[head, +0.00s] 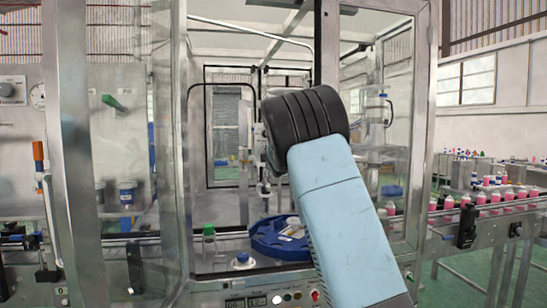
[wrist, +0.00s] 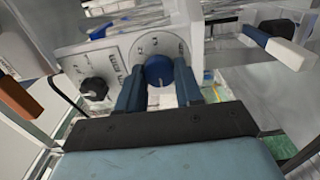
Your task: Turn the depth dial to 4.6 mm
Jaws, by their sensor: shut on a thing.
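In the wrist view, the depth dial is a round blue knob (wrist: 159,69) in front of a pale round scale plate (wrist: 150,45) with small printed marks. The marks are tilted and too small to read surely, so I cannot tell the dial's setting. My gripper (wrist: 158,80) has its two dark blue fingers on either side of the knob and is shut on it. The fingers cover part of the scale's lower edge. In the head view my arm covers the gripper, and I cannot make out the dial there.
A black knob (wrist: 94,89) sits on the grey panel left of the dial. In the head view, a blue round tray (head: 262,243) stands inside the framed glass enclosure. Pink bottles (head: 482,198) line the conveyor at right. A metal post (head: 70,150) stands at left.

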